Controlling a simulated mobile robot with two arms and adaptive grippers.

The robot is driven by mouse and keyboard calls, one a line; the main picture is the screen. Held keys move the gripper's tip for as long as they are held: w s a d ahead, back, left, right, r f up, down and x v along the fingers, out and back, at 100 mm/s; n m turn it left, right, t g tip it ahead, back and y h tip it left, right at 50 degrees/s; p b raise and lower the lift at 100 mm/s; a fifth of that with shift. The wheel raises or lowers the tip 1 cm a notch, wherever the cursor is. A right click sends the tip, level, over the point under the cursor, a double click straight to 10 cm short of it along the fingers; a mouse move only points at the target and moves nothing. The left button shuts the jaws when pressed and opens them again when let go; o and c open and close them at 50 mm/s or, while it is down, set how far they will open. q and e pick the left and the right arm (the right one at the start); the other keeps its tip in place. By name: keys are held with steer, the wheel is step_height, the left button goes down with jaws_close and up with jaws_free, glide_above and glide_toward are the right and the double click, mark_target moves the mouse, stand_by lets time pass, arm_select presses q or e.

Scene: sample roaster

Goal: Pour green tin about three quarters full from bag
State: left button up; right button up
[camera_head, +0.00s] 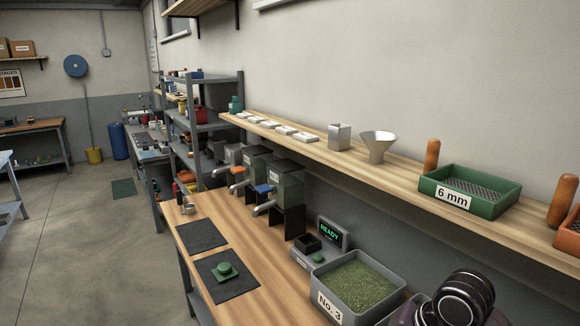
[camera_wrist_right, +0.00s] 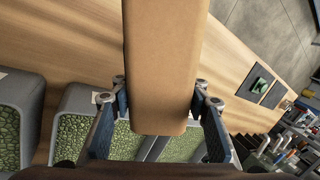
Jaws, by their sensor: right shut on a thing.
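My right gripper (camera_wrist_right: 160,108) is shut on a brown paper bag (camera_wrist_right: 160,65), with one finger on each side of it in the right wrist view. The bag's mouth and contents are hidden. A green, low, stepped round piece (camera_head: 225,270) lies on the nearer dark mat (camera_head: 239,287) in the head view; I cannot tell if it is the tin or a lid. A small green thing also shows on a mat in the wrist view (camera_wrist_right: 263,84), apart from the bag. My left gripper is not in view.
A grey bin marked No. 3 (camera_head: 399,291) holds green beans, beside a scale display reading READY (camera_head: 331,234). Grey machines (camera_head: 283,190) stand behind. The shelf above holds a metal funnel (camera_head: 379,145) and a green 6 mm sieve (camera_head: 428,187). The farther mat (camera_head: 202,235) is bare.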

steer(key=s+d+n+g+y+b, duration=0.1)
steer(key=s+n+b, duration=0.3)
steer(key=s, duration=0.7)
steer(key=d+n+g, duration=0.1)
steer(key=n, duration=0.1)
steer(key=shift+n, duration=0.3)
